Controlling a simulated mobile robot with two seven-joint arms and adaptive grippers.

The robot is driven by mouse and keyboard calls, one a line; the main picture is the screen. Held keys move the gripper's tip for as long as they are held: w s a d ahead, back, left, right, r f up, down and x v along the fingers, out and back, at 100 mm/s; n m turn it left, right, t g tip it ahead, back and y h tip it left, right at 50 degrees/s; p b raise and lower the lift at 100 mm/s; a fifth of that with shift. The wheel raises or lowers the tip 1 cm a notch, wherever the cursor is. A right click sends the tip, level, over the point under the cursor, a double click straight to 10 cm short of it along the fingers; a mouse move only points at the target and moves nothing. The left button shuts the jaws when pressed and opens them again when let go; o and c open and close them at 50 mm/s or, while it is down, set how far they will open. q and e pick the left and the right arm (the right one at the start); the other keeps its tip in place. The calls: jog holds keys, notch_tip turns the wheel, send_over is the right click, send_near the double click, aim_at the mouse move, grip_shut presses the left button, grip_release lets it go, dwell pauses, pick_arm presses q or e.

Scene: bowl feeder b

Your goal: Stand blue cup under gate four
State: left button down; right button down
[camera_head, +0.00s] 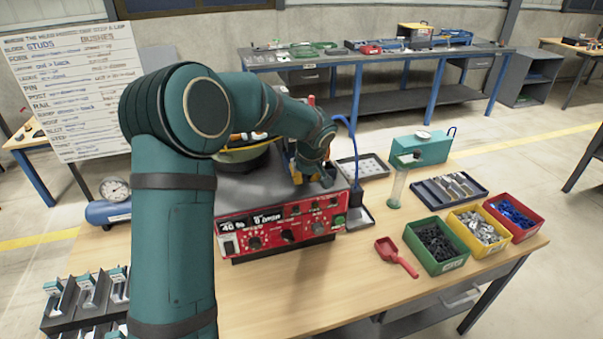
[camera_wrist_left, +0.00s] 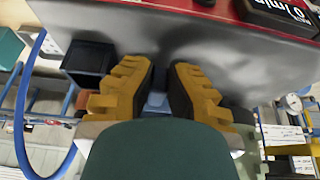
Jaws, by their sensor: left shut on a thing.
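My left arm reaches over the red-fronted feeder machine (camera_head: 285,222). My left gripper (camera_head: 312,183) is low over its grey deck, near the right end. In the left wrist view, the yellow-backed fingers (camera_wrist_left: 162,95) are closed around a small light blue thing (camera_wrist_left: 156,103). Most of it is hidden by the fingers and wrist, so I cannot tell for sure that it is the blue cup. A dark navy box-shaped thing (camera_head: 355,196) stands just off the machine's right end; it also shows in the wrist view (camera_wrist_left: 88,60). I cannot make out gate four. My right gripper is out of view.
A red scoop (camera_head: 396,257) lies in front, beside green (camera_head: 437,262), yellow and red bins. A blue cable arches near the gripper.

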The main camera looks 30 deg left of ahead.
pick_arm(q)
jog(key=w+a, duration=0.2)
jog(key=shift+a, duration=0.3)
jog(key=shift+s+d+f, duration=0.1)
jog(key=shift+f, duration=0.55)
jog(key=shift+d+f, duration=0.1)
jog(key=shift+f, duration=0.1)
jog(key=c, duration=1.1)
grip_release()
jog(key=shift+c, duration=0.2)
